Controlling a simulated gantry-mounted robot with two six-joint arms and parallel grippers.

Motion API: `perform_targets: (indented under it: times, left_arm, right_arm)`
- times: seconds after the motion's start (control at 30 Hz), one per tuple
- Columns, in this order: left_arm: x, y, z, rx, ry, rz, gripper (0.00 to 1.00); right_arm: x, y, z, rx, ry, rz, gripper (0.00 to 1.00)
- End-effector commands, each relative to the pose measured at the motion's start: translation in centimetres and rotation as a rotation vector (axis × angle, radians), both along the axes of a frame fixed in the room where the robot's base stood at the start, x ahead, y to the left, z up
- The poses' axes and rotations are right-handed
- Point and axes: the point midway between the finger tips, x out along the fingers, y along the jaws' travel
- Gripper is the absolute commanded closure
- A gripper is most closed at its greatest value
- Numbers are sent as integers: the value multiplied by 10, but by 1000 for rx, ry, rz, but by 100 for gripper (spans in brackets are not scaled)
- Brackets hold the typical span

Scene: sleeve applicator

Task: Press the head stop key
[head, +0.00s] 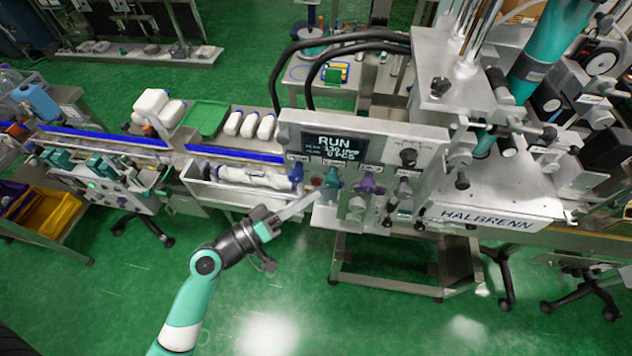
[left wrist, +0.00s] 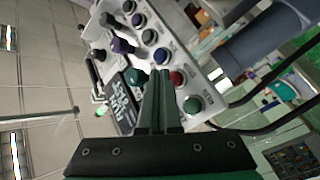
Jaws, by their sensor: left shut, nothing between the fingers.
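The control panel (head: 283,133) carries a lit RUN display and a row of knobs and round keys. A red key (head: 317,183) sits low on its left part. In the left wrist view the red key (left wrist: 178,78) lies between a green key (left wrist: 192,105) and a blue key (left wrist: 160,55). Key labels are too small to read, so I cannot tell which is head stop. My left gripper (head: 316,195) is shut and empty, its tips close to the red key. In the left wrist view its tips (left wrist: 160,73) appear beside the red key; contact cannot be told. My right gripper is not in view.
A teal knob (head: 332,178) and a purple knob (head: 368,184) stick out near the keys. Black cables (head: 340,42) arch over the panel. A conveyor with white bottles (head: 250,125) runs to the left. The green floor in front is open.

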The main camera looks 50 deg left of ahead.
Motion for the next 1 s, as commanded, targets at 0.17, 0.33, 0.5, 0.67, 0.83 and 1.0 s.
perform_targets:
  times: [0.17,0.33,0.5,0.67,0.83,1.0]
  left_arm:
    - [0,0,0,0,0,0,100]
    - [4,3,-1,0,-1,1,100]
    - [7,6,0,0,0,0,100]
    - [7,5,0,0,0,0,100]
    - [7,6,0,0,0,0,100]
    - [9,7,0,0,0,0,100]
  right_arm:
    - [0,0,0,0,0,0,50]
    - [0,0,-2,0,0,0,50]
    - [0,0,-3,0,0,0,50]
    - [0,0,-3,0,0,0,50]
    - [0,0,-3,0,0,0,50]
    - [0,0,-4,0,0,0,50]
